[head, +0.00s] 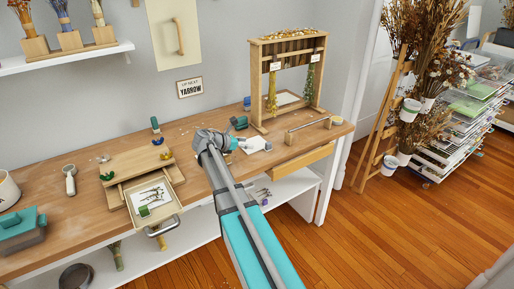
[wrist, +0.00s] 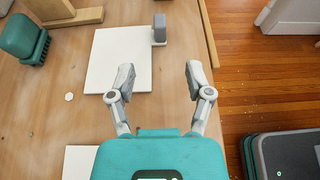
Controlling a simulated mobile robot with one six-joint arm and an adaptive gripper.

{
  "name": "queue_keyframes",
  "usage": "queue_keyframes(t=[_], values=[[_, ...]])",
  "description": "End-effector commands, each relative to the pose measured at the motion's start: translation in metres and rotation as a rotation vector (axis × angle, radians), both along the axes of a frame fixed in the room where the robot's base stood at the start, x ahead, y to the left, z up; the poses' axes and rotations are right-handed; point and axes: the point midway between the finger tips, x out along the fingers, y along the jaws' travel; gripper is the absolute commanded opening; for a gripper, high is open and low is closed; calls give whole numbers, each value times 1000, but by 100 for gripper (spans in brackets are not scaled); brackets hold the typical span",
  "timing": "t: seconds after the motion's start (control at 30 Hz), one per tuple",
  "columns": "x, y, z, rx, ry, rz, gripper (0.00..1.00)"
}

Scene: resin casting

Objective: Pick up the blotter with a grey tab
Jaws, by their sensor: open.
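A flat white square blotter (wrist: 112,62) lies on the bench in the wrist view. A small upright grey tab (wrist: 160,28) stands at its right edge. The blotter also shows in the head view (head: 258,144), just right of my gripper. My gripper (wrist: 160,80) is open and empty. Its left finger overlaps the blotter's near right corner in the wrist view; its right finger is over bare bench. In the head view my gripper (head: 240,143) is above the bench, partly hidden by my arm. Whether it touches the blotter I cannot tell.
Another white sheet (wrist: 78,163) is partly hidden below my gripper. A teal object (wrist: 22,38) sits left of the blotter. A wooden rack (head: 257,88) with hanging flowers stands behind. A metal bar on supports (head: 308,124) is to the right. The bench's front edge is close by.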

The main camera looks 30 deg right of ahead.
Motion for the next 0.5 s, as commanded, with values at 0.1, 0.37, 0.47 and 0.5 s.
queue_keyframes(t=[0.1, 0.37, 0.47, 0.5], values=[[0, -18, -11, 0, 1, -2, 66], [0, -49, -22, 0, -1, -1, 66], [-1, -55, -24, 0, 0, -1, 66], [-1, -56, -24, 0, 0, 0, 66]])
